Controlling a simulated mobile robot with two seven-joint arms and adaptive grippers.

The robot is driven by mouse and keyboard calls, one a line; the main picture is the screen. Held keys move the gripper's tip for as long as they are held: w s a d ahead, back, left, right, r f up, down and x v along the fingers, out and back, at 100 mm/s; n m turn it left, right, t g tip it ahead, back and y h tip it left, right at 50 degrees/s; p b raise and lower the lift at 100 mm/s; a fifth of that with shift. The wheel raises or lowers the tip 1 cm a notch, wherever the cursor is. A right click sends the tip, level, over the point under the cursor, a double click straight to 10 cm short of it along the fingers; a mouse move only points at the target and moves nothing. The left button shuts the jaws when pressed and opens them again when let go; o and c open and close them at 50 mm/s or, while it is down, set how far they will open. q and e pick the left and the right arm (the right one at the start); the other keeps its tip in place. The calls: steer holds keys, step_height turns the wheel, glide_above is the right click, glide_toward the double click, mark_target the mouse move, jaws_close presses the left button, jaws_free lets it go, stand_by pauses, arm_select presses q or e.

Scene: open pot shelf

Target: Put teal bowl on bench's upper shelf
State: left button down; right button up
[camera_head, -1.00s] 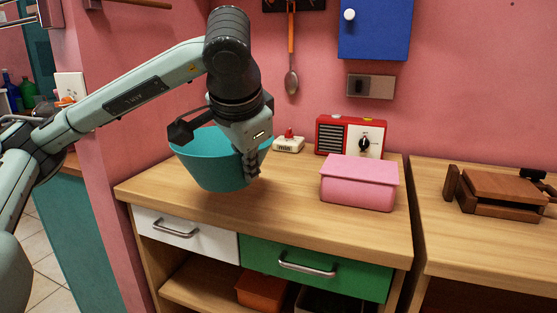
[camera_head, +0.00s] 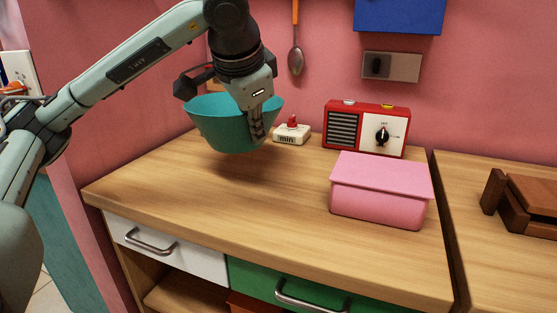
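The teal bowl (camera_head: 218,128) is upright at the back left of the bench (camera_head: 260,205), apparently held a little above the top, with a shadow below it. My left gripper (camera_head: 252,117) comes down from above and is shut on the bowl's right side wall. One finger shows outside the wall; the other is hidden by the bowl. The bench's upper shelf cannot be made out clearly; an open space (camera_head: 185,293) shows below the white drawer. My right gripper is not in view.
A pink box (camera_head: 380,190), a red radio (camera_head: 366,128) and a white timer (camera_head: 291,131) stand on the bench. A white drawer (camera_head: 190,258) and a green drawer (camera_head: 330,294) are in its front. The front left of the top is clear. A second bench (camera_head: 480,250) with a wooden object stands right.

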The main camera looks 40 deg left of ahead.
arm_select(q)
steer(key=w+d+f, duration=0.1)
steer(key=w, duration=0.1)
steer(key=w+d+f, duration=0.1)
steer(key=shift+w+d+f, duration=0.15)
steer(key=shift+w+f, duration=0.2)
steer(key=shift+w, duration=0.05)
steer(key=shift+f, duration=1.95)
steer(key=shift+f, duration=0.2)
steer(key=c, duration=1.7)
jaws_free()
steer(key=shift+r, duration=0.1)
